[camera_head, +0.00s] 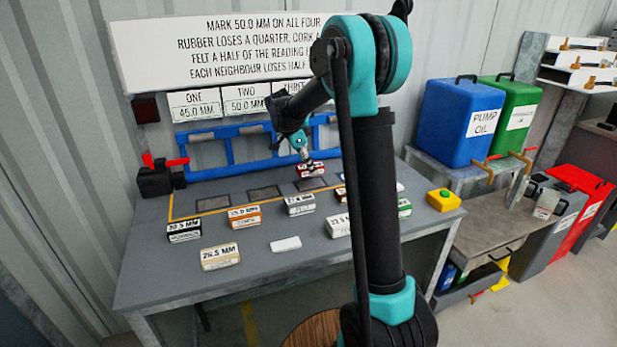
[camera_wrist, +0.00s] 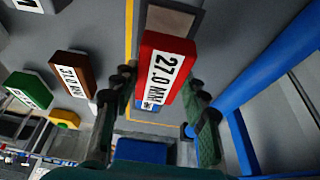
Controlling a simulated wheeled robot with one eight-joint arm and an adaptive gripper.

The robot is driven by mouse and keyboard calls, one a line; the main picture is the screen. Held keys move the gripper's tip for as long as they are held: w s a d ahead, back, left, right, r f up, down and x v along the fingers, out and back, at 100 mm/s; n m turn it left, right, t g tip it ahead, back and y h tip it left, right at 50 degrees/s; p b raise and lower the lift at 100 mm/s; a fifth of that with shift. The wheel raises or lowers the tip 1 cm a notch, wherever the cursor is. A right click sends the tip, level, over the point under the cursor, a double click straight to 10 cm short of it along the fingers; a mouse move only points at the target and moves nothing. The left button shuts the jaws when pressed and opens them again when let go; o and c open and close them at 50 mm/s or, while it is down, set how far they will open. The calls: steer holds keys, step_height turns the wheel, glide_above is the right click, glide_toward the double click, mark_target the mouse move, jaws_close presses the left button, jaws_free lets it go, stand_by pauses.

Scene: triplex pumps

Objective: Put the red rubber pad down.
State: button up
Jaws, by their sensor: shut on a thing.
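The red rubber pad (camera_head: 311,170), a small block with a white label reading 27.0 MM, is between the fingers of my gripper (camera_head: 304,161) at the back of the grey bench. In the wrist view the red pad (camera_wrist: 167,68) sits between the two fingertips of my gripper (camera_wrist: 160,88), which is shut on it. A dark square patch (camera_head: 312,184) on the bench lies just below the pad in the head view. The same patch (camera_wrist: 170,22) shows partly behind the pad in the wrist view. I cannot tell whether the pad touches the bench.
Other labelled blocks stand nearer the front, including an orange one (camera_head: 245,217), a black one (camera_head: 185,231) and a tan one (camera_head: 220,257). A blue frame (camera_head: 210,150) runs along the back. A yellow button box (camera_head: 443,200) sits at the right edge.

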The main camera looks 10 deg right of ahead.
mark_target(309, 184)
steer(key=shift+f, duration=2.3)
steer(key=shift+f, duration=0.15)
steer(key=o, duration=1.2)
steer(key=shift+o, duration=0.2)
steer(key=w+v, duration=0.1)
steer(key=v, duration=1.1)
steer(key=shift+s, duration=0.45)
